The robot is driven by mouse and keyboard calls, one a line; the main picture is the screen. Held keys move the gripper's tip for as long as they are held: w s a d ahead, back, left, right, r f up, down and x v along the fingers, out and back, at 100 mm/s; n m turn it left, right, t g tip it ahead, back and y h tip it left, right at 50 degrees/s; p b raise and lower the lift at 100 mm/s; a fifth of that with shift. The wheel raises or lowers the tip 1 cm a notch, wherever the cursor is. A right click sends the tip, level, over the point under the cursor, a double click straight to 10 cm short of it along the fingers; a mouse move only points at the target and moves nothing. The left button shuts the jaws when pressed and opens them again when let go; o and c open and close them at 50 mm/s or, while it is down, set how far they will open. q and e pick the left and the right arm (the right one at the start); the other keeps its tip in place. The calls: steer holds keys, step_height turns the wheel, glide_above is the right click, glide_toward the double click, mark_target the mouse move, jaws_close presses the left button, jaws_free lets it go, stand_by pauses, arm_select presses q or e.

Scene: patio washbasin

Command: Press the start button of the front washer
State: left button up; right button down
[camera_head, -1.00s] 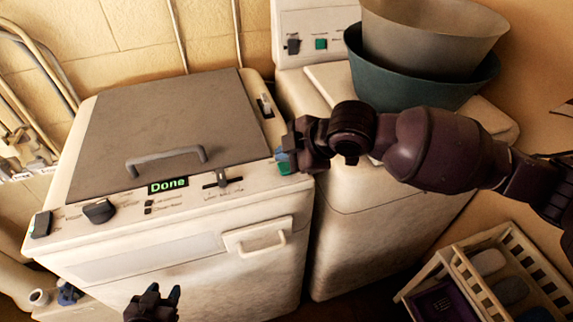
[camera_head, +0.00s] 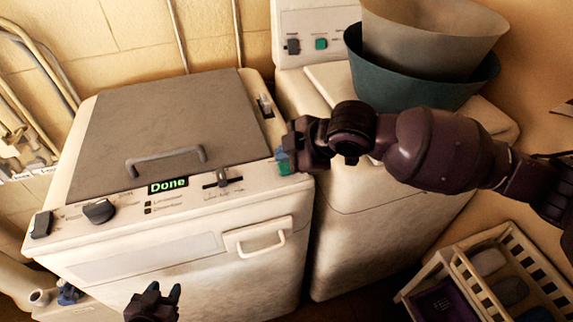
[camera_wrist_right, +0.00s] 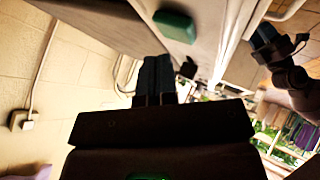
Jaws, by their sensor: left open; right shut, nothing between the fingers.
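My left gripper (camera_head: 164,291) is open and empty, low in front of the washer.
A second white washer (camera_head: 375,215) stands to the right and behind, with its own green button (camera_head: 321,44). Stacked basins (camera_head: 425,85) sit on it. A dial (camera_head: 98,211) and a slider (camera_head: 222,178) are on the front panel. A white slatted crate (camera_head: 480,270) stands at lower right.

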steer(key=shift+f, duration=0.1)
steer(key=shift+f, duration=0.3)
steer(key=shift+f, duration=0.1)
stand_by(0.4)
steer(key=shift+f, duration=0.4)
stand_by(0.4)
stand_by(0.7)
steer(key=shift+r, duration=0.15)
steer(key=shift+r+p, duration=0.15)
steer(key=shift+p, duration=0.25)
steer(key=shift+r+p, duration=0.65)
steer(key=shift+p, duration=0.05)
